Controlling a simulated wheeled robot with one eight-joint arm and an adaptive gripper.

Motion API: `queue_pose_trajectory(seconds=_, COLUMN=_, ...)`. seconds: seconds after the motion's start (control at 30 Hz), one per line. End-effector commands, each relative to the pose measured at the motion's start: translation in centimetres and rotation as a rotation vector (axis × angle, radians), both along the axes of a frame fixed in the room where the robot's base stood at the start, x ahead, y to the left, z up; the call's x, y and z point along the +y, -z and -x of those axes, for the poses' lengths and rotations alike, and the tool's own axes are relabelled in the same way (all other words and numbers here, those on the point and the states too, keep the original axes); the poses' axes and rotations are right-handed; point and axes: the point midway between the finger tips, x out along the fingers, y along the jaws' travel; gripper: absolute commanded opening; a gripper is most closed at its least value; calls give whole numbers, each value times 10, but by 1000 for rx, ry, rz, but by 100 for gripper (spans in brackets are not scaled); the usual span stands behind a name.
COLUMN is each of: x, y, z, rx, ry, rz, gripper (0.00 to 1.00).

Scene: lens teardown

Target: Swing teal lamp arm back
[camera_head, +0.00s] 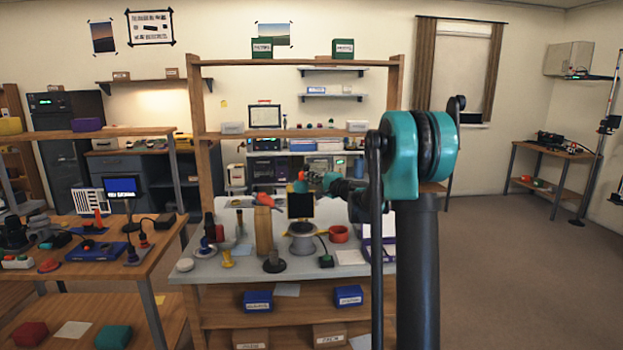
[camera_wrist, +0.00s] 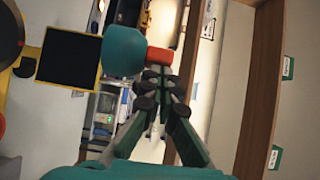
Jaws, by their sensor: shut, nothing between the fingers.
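A rounded teal piece (camera_wrist: 123,50) with a red-orange end (camera_wrist: 160,56) shows in the wrist view, apparently part of the teal lamp arm. In the head view it is a small teal shape (camera_head: 300,187) above a dark square panel with a yellow edge (camera_head: 300,205). The panel also shows in the wrist view (camera_wrist: 68,60). My gripper (camera_wrist: 157,76) is shut and empty, its fingertips close beside the red-orange end. I cannot tell whether they touch. In the head view my gripper (camera_head: 318,178) is small, and my arm hides part of the bench behind it.
The grey bench top (camera_head: 215,270) holds a wooden block (camera_head: 264,230), a red bowl (camera_head: 339,234), a yellow piece (camera_head: 227,259) and several other small parts. A wooden frame post (camera_head: 205,150) rises at the left. Open floor (camera_head: 510,270) lies to the right.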

Motion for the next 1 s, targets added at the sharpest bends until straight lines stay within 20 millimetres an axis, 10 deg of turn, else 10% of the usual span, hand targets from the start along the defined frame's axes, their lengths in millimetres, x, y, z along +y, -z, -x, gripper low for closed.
queue_pose_trajectory(seconds=1.0, x=126, y=0, z=-38, rx=0, ry=355, rz=0, gripper=0)
